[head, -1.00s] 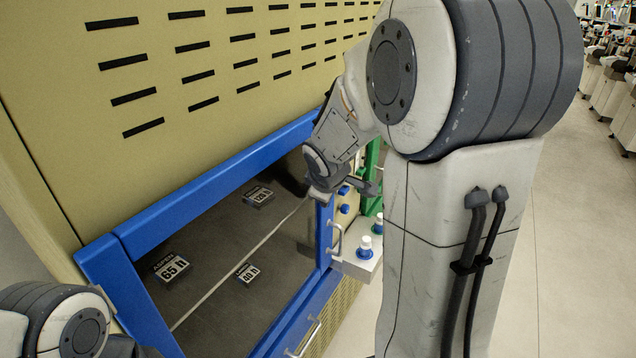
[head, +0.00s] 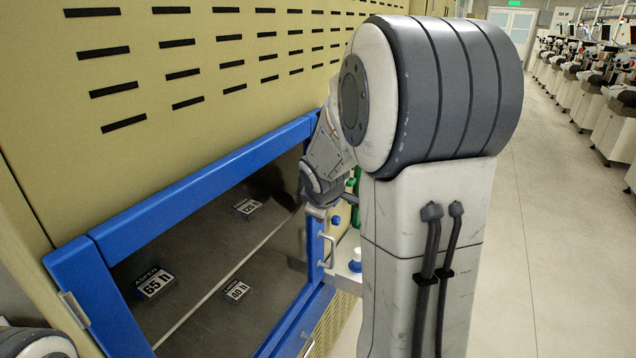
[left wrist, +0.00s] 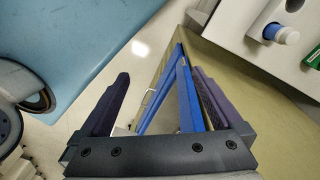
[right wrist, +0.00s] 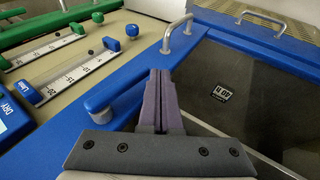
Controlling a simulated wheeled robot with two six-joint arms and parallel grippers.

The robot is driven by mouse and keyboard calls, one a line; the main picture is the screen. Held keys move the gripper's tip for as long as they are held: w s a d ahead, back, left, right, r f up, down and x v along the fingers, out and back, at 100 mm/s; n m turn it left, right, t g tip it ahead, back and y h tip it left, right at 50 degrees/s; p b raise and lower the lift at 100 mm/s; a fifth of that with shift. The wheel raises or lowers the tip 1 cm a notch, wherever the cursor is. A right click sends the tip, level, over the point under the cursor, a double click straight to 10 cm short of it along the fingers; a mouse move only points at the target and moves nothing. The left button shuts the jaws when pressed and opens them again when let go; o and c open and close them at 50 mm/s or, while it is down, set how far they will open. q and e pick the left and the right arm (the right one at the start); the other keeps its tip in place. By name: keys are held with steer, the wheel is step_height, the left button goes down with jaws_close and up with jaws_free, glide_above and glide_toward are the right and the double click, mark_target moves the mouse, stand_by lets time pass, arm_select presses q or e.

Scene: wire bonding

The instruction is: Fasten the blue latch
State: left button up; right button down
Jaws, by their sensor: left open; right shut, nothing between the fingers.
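The blue latch (right wrist: 118,90) is a rounded blue lever on the blue frame, left of my right fingers in the right wrist view. My right gripper (right wrist: 160,75) is shut and empty, its fingertips close beside the latch; I cannot tell whether they touch it. In the head view this gripper is at the right edge of the blue-framed window (head: 195,205), mostly hidden by my own arm, and the latch is not clear there. My left gripper (left wrist: 158,85) is open and empty, with blue frame bars (left wrist: 187,95) seen beyond its fingers.
A silver handle (right wrist: 178,32) stands on the blue frame. Sliders with scales (right wrist: 78,75) and a blue knob (right wrist: 132,30) are on the panel to its left. A white holder with a blue-ringed bottle (left wrist: 285,35) juts out. Open floor (head: 560,240) lies right of the machine.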

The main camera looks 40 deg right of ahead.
steer(key=shift+w+d+f, duration=0.1)
steer(key=shift+d+f, duration=0.05)
steer(key=shift+d, duration=0.05)
stand_by(0.6)
steer(key=s+a+r+b, duration=0.1)
steer(key=s+a+b, duration=0.2)
steer(key=s+a, duration=0.5)
steer(key=a, duration=0.3)
steer(key=shift+s+r, duration=0.15)
steer(key=shift+r, duration=0.05)
steer(key=shift+a, duration=0.1)
